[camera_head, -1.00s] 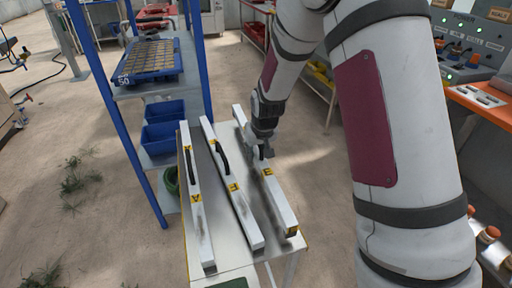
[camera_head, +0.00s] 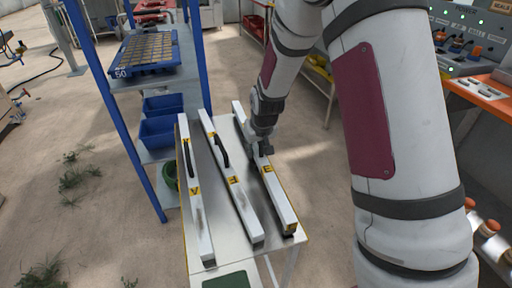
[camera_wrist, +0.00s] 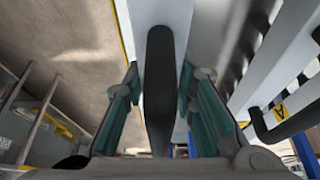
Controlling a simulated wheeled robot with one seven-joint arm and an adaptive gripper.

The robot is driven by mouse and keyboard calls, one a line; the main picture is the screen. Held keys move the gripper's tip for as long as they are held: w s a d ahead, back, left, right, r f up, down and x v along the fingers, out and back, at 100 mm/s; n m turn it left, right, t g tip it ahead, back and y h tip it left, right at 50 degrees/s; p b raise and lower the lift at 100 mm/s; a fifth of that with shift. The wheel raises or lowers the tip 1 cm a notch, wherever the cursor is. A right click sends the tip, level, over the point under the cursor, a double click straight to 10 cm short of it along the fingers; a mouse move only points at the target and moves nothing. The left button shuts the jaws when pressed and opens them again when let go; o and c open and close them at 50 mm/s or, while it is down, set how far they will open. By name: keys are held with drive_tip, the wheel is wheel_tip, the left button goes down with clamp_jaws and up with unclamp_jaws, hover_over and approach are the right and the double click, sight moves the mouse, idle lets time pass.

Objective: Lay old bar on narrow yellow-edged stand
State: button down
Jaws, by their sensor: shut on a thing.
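Three long white bars with black handles and yellow lettered labels lie side by side on a narrow metal stand (camera_head: 222,262) with thin yellow edging. The right bar (camera_head: 280,205) has a label that looks like E, the middle bar (camera_head: 245,215) a label hard to read, and the left bar (camera_head: 201,225) a label A. Which is the old one I cannot tell; each has dark smudges. My gripper (camera_head: 262,152) is at the right bar and hides its handle. In the wrist view its green-padded fingers stand either side of the black handle (camera_wrist: 160,95), shut on it.
A blue-posted shelf (camera_head: 120,110) at left holds a seed tray (camera_head: 150,52) and blue bins (camera_head: 160,130). An orange-topped control bench (camera_head: 478,100) is at right. A green mat (camera_head: 230,281) lies at the stand's near end. Open floor lies left.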

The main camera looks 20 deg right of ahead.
drive_tip(key=shift+s, duration=0.2)
drive_tip(key=shift+f+b, duration=0.45)
drive_tip(key=shift+f, duration=0.15)
idle(0.6)
drive_tip(key=c, duration=1.2)
unclamp_jaws()
drive_tip(key=shift+c, duration=0.2)
